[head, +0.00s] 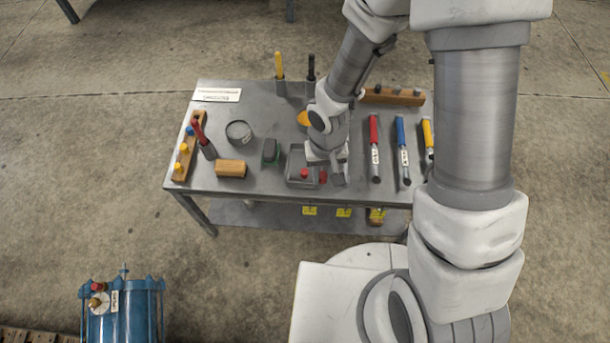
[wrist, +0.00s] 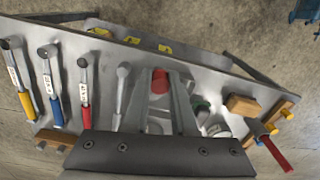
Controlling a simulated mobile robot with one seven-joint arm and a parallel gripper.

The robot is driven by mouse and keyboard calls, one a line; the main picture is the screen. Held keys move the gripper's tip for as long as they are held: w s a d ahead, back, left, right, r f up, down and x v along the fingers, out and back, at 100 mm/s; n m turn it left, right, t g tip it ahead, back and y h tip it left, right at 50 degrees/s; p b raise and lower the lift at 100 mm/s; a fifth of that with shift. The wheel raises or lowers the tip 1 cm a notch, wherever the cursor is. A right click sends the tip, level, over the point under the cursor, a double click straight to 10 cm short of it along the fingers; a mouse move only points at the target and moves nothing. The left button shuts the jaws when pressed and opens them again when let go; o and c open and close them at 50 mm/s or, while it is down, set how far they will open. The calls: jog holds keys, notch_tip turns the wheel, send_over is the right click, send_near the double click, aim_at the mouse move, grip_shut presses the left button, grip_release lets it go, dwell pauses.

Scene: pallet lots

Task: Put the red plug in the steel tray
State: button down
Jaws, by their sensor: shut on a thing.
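My gripper (head: 329,175) is shut on a red plug (head: 322,176), low over the table at the right side of the steel tray (head: 290,168). In the wrist view the red plug (wrist: 160,82) sits between my fingertips (wrist: 161,80). I cannot tell whether the held plug touches the tray or the table.
Red (head: 374,148), blue (head: 402,150) and yellow (head: 428,138) handled tools lie to the right. A dark green object (head: 270,151), a wooden block (head: 231,168), a round tin (head: 239,132) and a pegged wooden rack (head: 187,150) stand left.

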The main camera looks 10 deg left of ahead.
jog(key=shift+s+a+f, duration=0.25)
jog(key=shift+f, duration=0.1)
jog(key=shift+a+f+b, duration=0.1)
jog(key=shift+f+b, duration=0.05)
jog(key=shift+b, duration=0.15)
jog(key=w+a+f+b, duration=0.1)
jog(key=w+f, duration=0.1)
jog(key=w, duration=0.1)
jog(key=w+a+f+b, duration=0.1)
jog(key=w+a+f, duration=0.1)
jog(key=w, duration=0.2)
jog(key=w+a+f, duration=0.1)
jog(key=w+f, duration=0.1)
jog(key=w, duration=0.1)
jog(key=shift+w+a+f+b, duration=0.15)
jog(key=shift+a+f+b, duration=0.15)
jog(key=shift+a+b, duration=0.1)
jog(key=shift+w+f+b, duration=0.1)
jog(key=shift+f+b, duration=0.8)
jog(key=shift+f, duration=1.1)
jog(key=shift+f, duration=0.2)
jog(key=c, duration=0.7)
grip_release()
jog(key=shift+r, duration=0.15)
